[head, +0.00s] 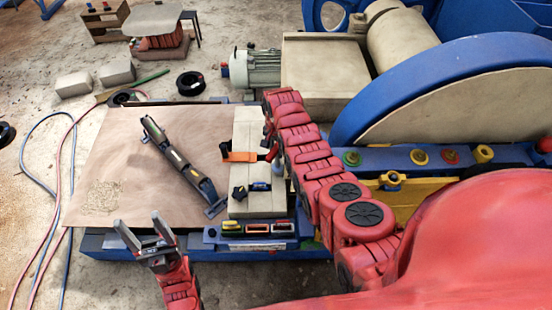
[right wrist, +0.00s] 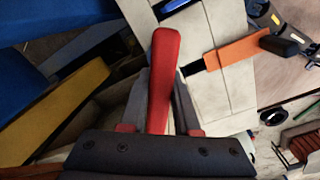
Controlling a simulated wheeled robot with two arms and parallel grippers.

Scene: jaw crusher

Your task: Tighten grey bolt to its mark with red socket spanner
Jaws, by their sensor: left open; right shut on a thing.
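The red socket spanner (right wrist: 165,65) shows in the right wrist view as a red handle between the fingers of my right gripper (right wrist: 162,88), which is shut on it. The spanner's socket end is out of sight. In the head view my right arm bends over the pale bench block, and a small red piece (head: 272,152) beside it may be the spanner. My left gripper (head: 146,238) is open and empty at the lower left, in front of the brown board. I cannot make out the grey bolt or its mark.
Several coloured bolts, such as a green one (head: 351,158), line the blue crusher frame. An orange-handled tool (head: 240,156) lies on the pale block (head: 246,120). A long black tool (head: 180,165) lies on the brown board (head: 110,150), whose left part is mostly clear. The large flywheel (head: 400,90) stands behind.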

